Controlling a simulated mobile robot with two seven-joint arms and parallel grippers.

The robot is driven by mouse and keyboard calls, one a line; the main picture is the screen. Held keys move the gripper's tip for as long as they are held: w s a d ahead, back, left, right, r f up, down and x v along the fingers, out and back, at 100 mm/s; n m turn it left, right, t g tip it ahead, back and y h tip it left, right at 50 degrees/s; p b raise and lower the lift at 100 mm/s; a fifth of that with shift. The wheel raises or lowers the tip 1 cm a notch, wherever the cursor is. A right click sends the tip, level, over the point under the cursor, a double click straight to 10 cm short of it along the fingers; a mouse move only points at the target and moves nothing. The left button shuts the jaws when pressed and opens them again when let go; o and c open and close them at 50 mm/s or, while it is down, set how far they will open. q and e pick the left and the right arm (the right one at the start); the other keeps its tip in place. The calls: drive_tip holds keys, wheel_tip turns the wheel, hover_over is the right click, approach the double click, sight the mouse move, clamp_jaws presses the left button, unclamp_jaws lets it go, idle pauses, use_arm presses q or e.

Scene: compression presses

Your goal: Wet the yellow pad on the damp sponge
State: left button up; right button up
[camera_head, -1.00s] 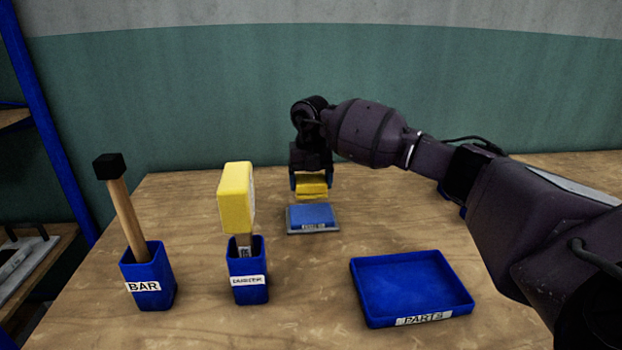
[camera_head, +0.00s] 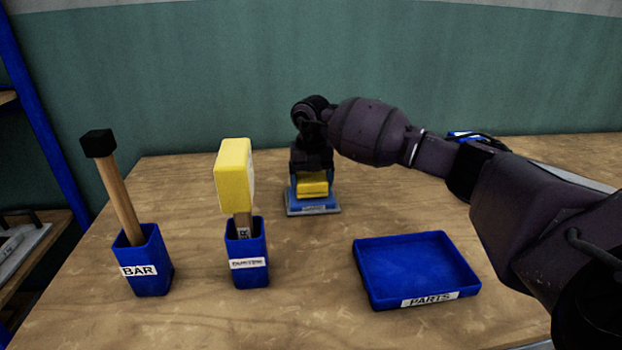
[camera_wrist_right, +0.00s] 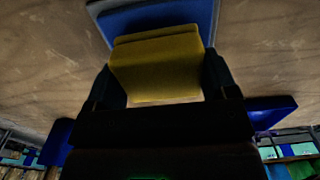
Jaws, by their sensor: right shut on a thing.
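The yellow pad (camera_head: 312,185) is held between the fingers of my right gripper (camera_head: 312,178). It sits over the blue damp sponge (camera_head: 316,206), which lies in a grey tray (camera_head: 291,211) at the back middle of the table. The pad looks down at the sponge; the head view cannot confirm full contact. In the right wrist view the yellow pad (camera_wrist_right: 157,68) is between the dark fingers, with the blue sponge (camera_wrist_right: 150,17) beyond it. My left gripper is not in view.
A blue holder labelled BAR (camera_head: 148,275) holds a black-headed stick (camera_head: 120,195). Beside it, another blue holder (camera_head: 246,250) holds a yellow-headed tool (camera_head: 233,178). An empty blue PARTS tray (camera_head: 415,265) lies front right. Bare table (camera_head: 310,260) lies between holder and tray.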

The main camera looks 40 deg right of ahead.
sight(311, 177)
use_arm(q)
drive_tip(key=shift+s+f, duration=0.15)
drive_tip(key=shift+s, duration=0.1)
use_arm(e)
drive_tip(key=shift+f, duration=0.25)
idle(0.3)
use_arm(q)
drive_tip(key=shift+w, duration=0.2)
use_arm(e)
drive_tip(key=shift+f, duration=0.25)
idle(0.4)
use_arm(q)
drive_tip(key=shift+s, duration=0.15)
use_arm(e)
drive_tip(key=shift+f, duration=0.1)
idle(0.8)
drive_tip(key=shift+r+p, duration=0.3)
drive_tip(key=shift+r, duration=0.4)
drive_tip(key=shift+r+p, duration=0.95)
drive_tip(key=shift+r, duration=1.95)
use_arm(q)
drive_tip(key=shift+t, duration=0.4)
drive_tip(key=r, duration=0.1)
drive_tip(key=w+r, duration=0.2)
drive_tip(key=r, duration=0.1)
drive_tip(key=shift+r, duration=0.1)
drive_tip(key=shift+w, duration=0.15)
